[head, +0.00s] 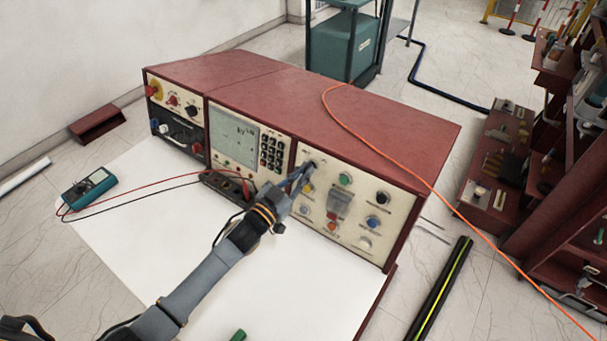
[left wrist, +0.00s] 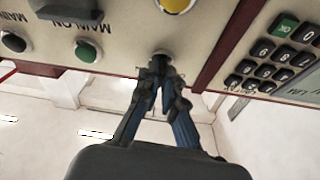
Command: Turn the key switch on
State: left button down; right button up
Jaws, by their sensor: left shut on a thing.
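The key switch (head: 313,163) is at the upper left of the cream right-hand panel (head: 318,224) of the red console. It is small and mostly hidden by my fingertips. My left gripper (head: 305,173) reaches up to the panel, with its fingertips at the switch. In the left wrist view, which is upside down, the gripper (left wrist: 160,66) has its fingertips closed together on the key switch (left wrist: 161,53) against the panel face. The key's angle cannot be told. My right gripper is not in view.
The panel also has a green button (head: 345,179), a black knob (head: 383,198) and a blue button (head: 372,222). A keypad (head: 272,153) is to the left. An orange cable (head: 400,170) runs over the console top. A multimeter (head: 88,188) lies on the white tabletop (head: 150,235).

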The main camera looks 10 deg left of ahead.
pick_arm(q)
jog(key=shift+a+m+g+h+p, duration=0.1)
jog(key=shift+m+g+h, duration=0.3)
jog(key=shift+m, duration=1.1)
jog(key=shift+m+g+h+p, duration=0.1)
jog(key=shift+m+g+h, duration=0.3)
jog(key=shift+m, duration=1.1)
jog(key=shift+a+m+g+h+p, duration=0.1)
jog(key=shift+m+g+h, duration=0.3)
jog(key=shift+m, duration=1.1)
jog(key=c, duration=1.5)
grip_release()
